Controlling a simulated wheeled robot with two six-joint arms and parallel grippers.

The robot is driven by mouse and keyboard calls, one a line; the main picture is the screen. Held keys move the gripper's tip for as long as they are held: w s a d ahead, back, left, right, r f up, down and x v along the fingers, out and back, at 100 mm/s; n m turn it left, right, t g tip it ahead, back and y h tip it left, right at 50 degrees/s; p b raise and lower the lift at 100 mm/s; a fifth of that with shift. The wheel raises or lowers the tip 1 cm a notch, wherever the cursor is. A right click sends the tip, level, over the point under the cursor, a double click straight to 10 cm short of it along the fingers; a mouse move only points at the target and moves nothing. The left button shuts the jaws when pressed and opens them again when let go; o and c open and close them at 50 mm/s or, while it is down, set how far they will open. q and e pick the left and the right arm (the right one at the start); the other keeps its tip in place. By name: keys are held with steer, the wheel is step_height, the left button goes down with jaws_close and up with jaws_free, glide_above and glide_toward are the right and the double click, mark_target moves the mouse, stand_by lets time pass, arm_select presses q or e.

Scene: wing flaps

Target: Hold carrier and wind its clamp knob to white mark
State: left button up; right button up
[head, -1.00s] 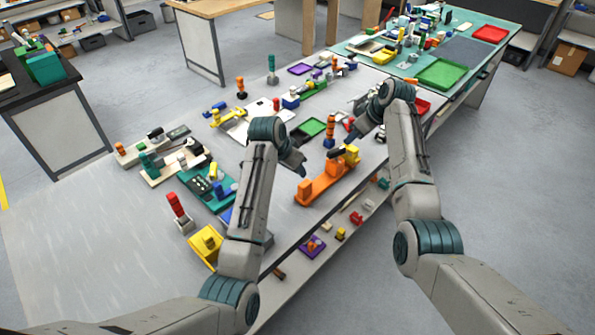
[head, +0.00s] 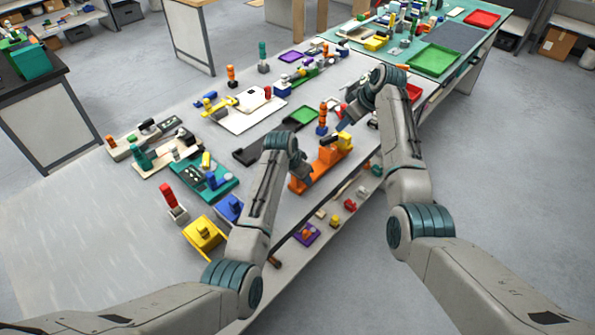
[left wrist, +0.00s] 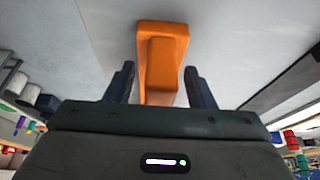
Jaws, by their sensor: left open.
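The orange carrier (head: 327,157) lies on the grey bench near its front edge, with a yellow part (head: 344,141) at its far right end. I cannot make out the clamp knob's white mark. My left gripper (head: 303,172) is at the carrier's near left end. In the left wrist view the open fingers of my left gripper (left wrist: 160,72) stand on either side of the orange carrier (left wrist: 162,35), with gaps visible on both sides. My right gripper (head: 344,122) is just above the yellow part; its fingers are too small to read.
An orange and blue post (head: 322,118) stands close behind the carrier. A yellow holder (head: 204,234) and a teal board (head: 207,180) are at left. A lower shelf under the bench holds small parts.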

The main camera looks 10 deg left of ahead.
mark_target(330, 138)
arm_select(q)
jaws_close()
stand_by(0.6)
stand_by(0.4)
arm_select(e)
steer(key=o, duration=0.6)
steer(key=shift+a+r, duration=0.1)
steer(key=shift+c, duration=0.2)
steer(key=o, duration=0.4)
steer(key=shift+s+a+r+m, duration=0.1)
steer(key=shift+a+r+m, duration=0.15)
steer(key=shift+m, duration=0.25)
steer(key=shift+c, duration=0.2)
steer(key=shift+o, duration=0.8)
steer(key=shift+s+a+r+m+h, duration=0.1)
steer(key=shift+a+r+m+h, duration=0.15)
steer(key=shift+m+h, duration=0.65)
steer(key=shift+m, duration=0.3)
steer(key=x, duration=1.1)
steer(key=shift+a, duration=0.2)
